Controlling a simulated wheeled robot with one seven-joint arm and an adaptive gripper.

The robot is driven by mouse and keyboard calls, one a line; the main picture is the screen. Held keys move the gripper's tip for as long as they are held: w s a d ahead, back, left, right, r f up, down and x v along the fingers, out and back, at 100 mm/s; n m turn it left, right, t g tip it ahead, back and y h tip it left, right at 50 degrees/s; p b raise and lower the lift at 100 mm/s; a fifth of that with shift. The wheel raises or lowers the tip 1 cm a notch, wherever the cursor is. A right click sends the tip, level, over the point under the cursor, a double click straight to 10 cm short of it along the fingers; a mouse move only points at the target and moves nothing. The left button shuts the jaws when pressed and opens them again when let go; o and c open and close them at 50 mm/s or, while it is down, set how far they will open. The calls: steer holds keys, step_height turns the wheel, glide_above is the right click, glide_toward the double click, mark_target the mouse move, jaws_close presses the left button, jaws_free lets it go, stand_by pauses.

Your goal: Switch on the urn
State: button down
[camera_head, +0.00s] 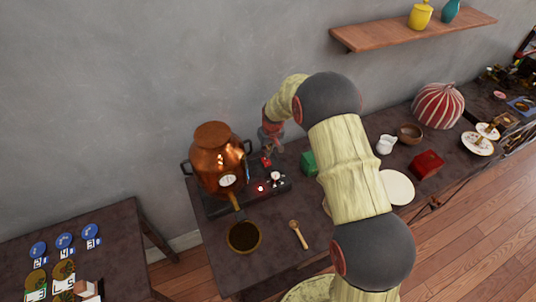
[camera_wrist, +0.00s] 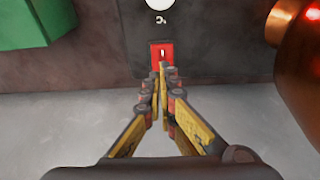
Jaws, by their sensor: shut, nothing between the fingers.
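The copper urn (camera_head: 217,165) stands on a dark base plate (camera_head: 220,205) with a white gauge on its front; part of its side shows in the wrist view (camera_wrist: 300,55). A red switch (camera_wrist: 162,52) with a white mark is on the plate, below a white dial (camera_wrist: 158,3). The dial also shows in the head view (camera_head: 277,177). A small lamp (camera_head: 260,188) on the plate glows red. My gripper (camera_wrist: 163,80) is shut and empty, its fingertips right at the switch's near edge; I cannot tell whether they touch.
A green box (camera_head: 308,162) stands right of the plate. A dark-filled bowl (camera_head: 243,237) sits below the urn's spout, with a wooden spoon (camera_head: 299,234) nearby. A white plate (camera_head: 397,187), red box (camera_head: 427,163) and white jug (camera_head: 386,144) lie farther right. The wall is close behind my gripper.

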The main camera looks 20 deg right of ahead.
steer(key=s+r+p, duration=0.1)
steer(key=s+r, duration=0.4)
steer(key=r, duration=0.4)
steer(key=shift+d, duration=0.45)
steer(key=shift+s, duration=0.1)
steer(key=s+f+g, duration=0.2)
steer(key=s, duration=0.4)
steer(key=s+a+r+m+t+b, duration=0.1)
steer(key=s+r+t, duration=0.4)
steer(key=s+r, duration=2.2)
steer(key=shift+s+a+r+m, duration=0.2)
steer(key=shift+s+m, duration=0.2)
steer(key=shift+s, duration=0.7)
